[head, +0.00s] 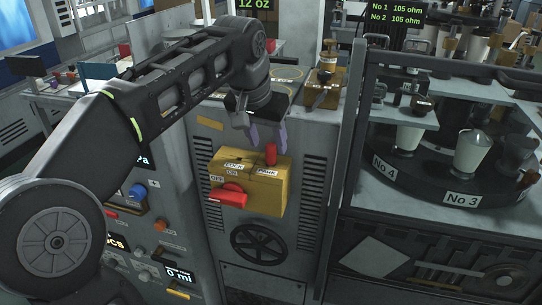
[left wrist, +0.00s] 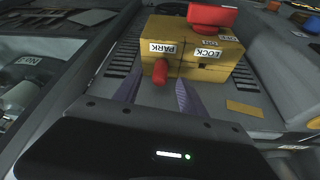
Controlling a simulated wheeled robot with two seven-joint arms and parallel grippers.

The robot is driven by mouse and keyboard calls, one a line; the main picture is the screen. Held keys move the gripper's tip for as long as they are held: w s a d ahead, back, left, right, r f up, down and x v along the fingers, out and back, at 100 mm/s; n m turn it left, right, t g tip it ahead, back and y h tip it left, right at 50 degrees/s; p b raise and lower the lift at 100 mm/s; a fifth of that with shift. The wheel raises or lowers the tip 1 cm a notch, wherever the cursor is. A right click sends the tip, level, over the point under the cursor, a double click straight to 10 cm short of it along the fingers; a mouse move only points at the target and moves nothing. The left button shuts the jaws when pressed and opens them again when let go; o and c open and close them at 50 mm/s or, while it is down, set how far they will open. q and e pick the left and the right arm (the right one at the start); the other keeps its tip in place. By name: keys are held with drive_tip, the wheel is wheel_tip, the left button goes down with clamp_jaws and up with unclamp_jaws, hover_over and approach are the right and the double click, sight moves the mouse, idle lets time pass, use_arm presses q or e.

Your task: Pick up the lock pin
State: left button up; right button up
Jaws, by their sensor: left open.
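The lock pin, a small red peg (head: 271,154), stands upright in the top of a yellow switch box (head: 268,196), beside the PARK label. In the left wrist view the red pin (left wrist: 160,72) shows near the PARK label, between the lines of the two fingers. My left gripper (head: 267,138) is open and empty, pointing down, just above the box and close to the pin. Its purple fingertips (left wrist: 159,92) sit either side of the pin in the wrist view; I cannot tell any contact. My right gripper is not in view.
A red switch handle (head: 229,195) sticks out of the box front near the OFF and ON labels. A black handwheel (head: 258,243) is below the box. A dark frame post (head: 345,165) and a turntable with white cups (head: 472,150) stand to the right.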

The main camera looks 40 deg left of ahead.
sight(269, 147)
use_arm(q)
drive_tip(key=shift+p+x, duration=0.35)
drive_tip(key=shift+x, duration=2.3)
drive_tip(key=shift+r, duration=0.1)
drive_tip(key=shift+c, duration=0.2)
clamp_jaws()
